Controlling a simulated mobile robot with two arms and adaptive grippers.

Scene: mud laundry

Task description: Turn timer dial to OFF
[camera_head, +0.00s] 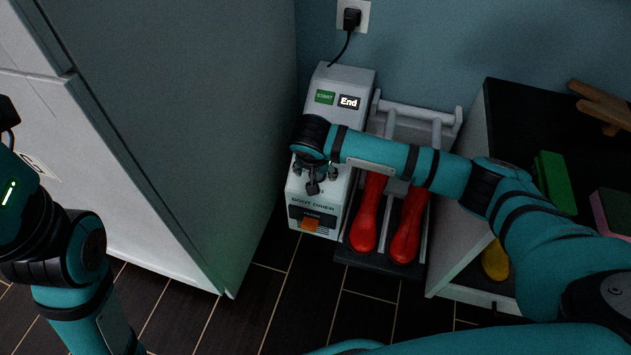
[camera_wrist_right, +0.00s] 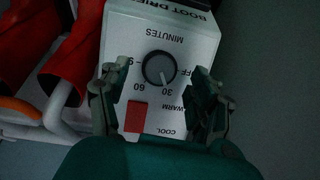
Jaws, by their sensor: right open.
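The boot dryer (camera_head: 330,90) is a white box on the floor by the wall. Its round grey timer dial (camera_wrist_right: 158,68) shows upside down in the right wrist view, with a pale mark pointing toward the "30" label. "OFF", "60" and "MINUTES" are printed around it. My right gripper (camera_head: 315,178) is over the dryer's front panel and hides the dial in the head view. In the wrist view its open fingers (camera_wrist_right: 154,82) stand on either side of the dial, with gaps to it. My left arm is at the left edge; its fingers are not visible.
Red boots (camera_head: 368,215) stand on the rack right of the dryer. A red switch (camera_wrist_right: 135,117) lies near the dial by "WARM" and "COOL". A large white cabinet (camera_head: 120,200) is left; a shelf unit (camera_head: 460,230) is right. The display reads "End".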

